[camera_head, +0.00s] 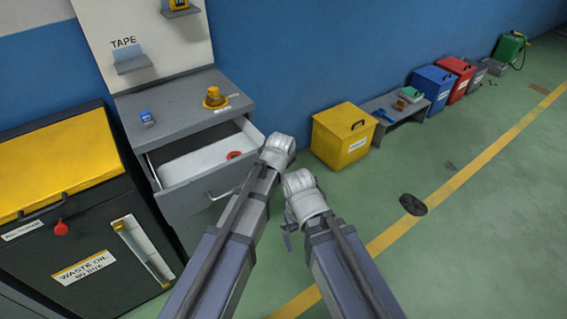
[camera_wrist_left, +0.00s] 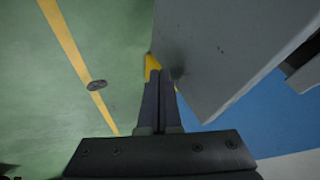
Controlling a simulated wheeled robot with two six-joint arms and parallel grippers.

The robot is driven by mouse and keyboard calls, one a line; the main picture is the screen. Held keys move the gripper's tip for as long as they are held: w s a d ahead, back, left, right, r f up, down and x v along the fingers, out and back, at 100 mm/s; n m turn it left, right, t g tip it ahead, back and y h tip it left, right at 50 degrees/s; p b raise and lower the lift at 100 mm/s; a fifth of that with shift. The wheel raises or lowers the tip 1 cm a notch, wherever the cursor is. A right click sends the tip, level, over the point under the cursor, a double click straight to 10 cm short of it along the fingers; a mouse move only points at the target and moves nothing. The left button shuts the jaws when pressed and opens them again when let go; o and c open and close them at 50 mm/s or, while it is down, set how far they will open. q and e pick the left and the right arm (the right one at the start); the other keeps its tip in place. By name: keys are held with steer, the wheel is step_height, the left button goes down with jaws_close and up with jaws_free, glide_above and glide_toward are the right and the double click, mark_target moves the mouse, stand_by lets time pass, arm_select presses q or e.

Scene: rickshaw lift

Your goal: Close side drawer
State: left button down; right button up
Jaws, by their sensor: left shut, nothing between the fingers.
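The side drawer (camera_head: 208,173) at the top of the grey cabinet (camera_head: 185,98) is open, and I see into it. A small red item (camera_head: 233,155) lies inside. The left gripper (camera_wrist_left: 158,75) is shut and empty in the left wrist view, its fingers alongside a large grey panel (camera_wrist_left: 225,55). In the head view the left wrist is at the drawer's right front corner and hides the fingertips; contact cannot be told. My right wrist is just right of the left one, clear of the drawer, its fingers mostly hidden.
A black and yellow waste oil bin (camera_head: 85,240) stands left of the cabinet. An orange item (camera_head: 214,98) and a blue item (camera_head: 147,118) sit on the cabinet top. A yellow bin (camera_head: 342,138) stands by the wall. The green floor at right is mostly free.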

arm_select(q)
steer(key=w+a, duration=0.3)
steer(key=w, duration=0.2)
steer(key=w+a, duration=0.4)
steer(key=w, duration=0.1)
steer(key=w+a, duration=0.3)
steer(key=w, duration=0.3)
steer(key=shift+a, duration=0.4)
steer(key=shift+w+a, duration=0.4)
steer(key=shift+w, duration=0.1)
steer(key=shift+w+a+r, duration=0.1)
steer(key=s+d, duration=0.1)
steer(key=s, duration=0.1)
steer(key=s+d, duration=0.1)
steer(key=s, duration=0.1)
steer(key=shift+s+d, duration=0.1)
steer(key=shift+d, duration=0.2)
steer(key=p, duration=0.8)
glide_toward(258, 133)
steer(key=shift+x, duration=0.8)
